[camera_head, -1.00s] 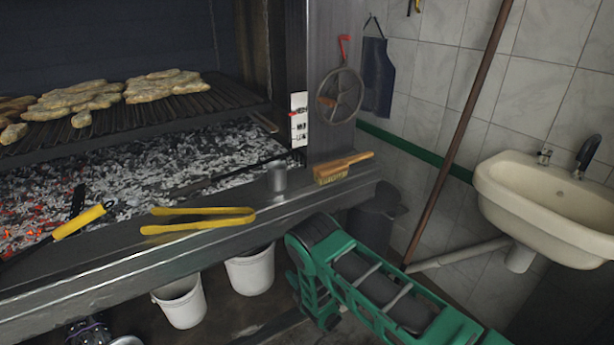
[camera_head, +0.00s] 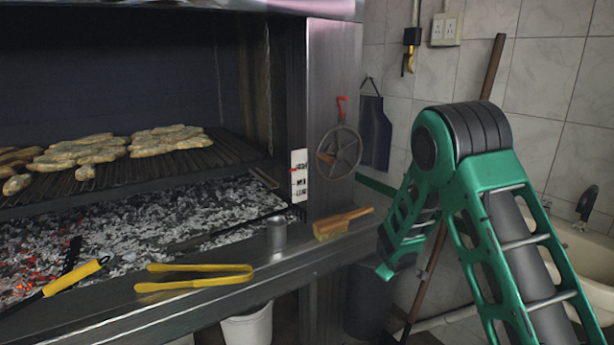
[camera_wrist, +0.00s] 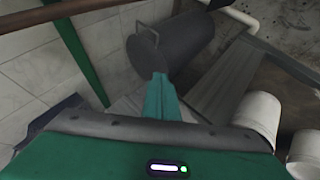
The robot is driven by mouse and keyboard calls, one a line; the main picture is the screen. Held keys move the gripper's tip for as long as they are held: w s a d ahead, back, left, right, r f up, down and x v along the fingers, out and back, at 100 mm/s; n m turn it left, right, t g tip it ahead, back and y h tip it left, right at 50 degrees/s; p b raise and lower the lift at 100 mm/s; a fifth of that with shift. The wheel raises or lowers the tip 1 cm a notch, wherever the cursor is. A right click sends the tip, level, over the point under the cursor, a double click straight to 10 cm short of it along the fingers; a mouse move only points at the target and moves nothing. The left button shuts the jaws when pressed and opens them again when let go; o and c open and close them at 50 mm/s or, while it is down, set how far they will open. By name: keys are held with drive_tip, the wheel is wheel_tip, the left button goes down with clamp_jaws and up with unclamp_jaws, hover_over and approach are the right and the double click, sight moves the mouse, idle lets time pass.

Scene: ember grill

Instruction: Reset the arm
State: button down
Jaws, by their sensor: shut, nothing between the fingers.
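My green arm rises at the right of the head view, bent at a raised elbow, with its far part hanging down in front of the tiled wall. My gripper (camera_wrist: 160,88) shows in the wrist view as a narrow teal tip with its fingers together and nothing held. It points toward a dark grey bin (camera_wrist: 172,40) and appears in front of it; I cannot tell the gap. The gripper's fingers cannot be made out in the head view.
Meat (camera_head: 85,152) lies on the grate above hot coals. A sink (camera_head: 590,250) and a wooden pole (camera_head: 493,68) are behind my arm. White buckets (camera_wrist: 257,112) stand below.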

drive_tip(key=s+d+r+m+g, duration=0.35)
drive_tip(key=s+d+r, duration=0.4)
drive_tip(key=s, duration=0.45)
drive_tip(key=s+d+r+m+g, duration=0.2)
drive_tip(key=s+d+r+m, duration=0.45)
drive_tip(key=s, duration=0.55)
drive_tip(key=s+r+m+g+y, duration=0.1)
drive_tip(key=s+r+m+g, duration=0.1)
drive_tip(key=s, duration=1.2)
drive_tip(key=s+r+m+g+y, duration=0.1)
drive_tip(key=s+r+m, duration=0.1)
drive_tip(key=s, duration=1.3)
drive_tip(key=shift+s+a+r+m+g, duration=0.2)
drive_tip(key=shift+a+r+m+g, duration=0.2)
drive_tip(key=shift+r, duration=0.35)
drive_tip(key=shift+a, duration=0.15)
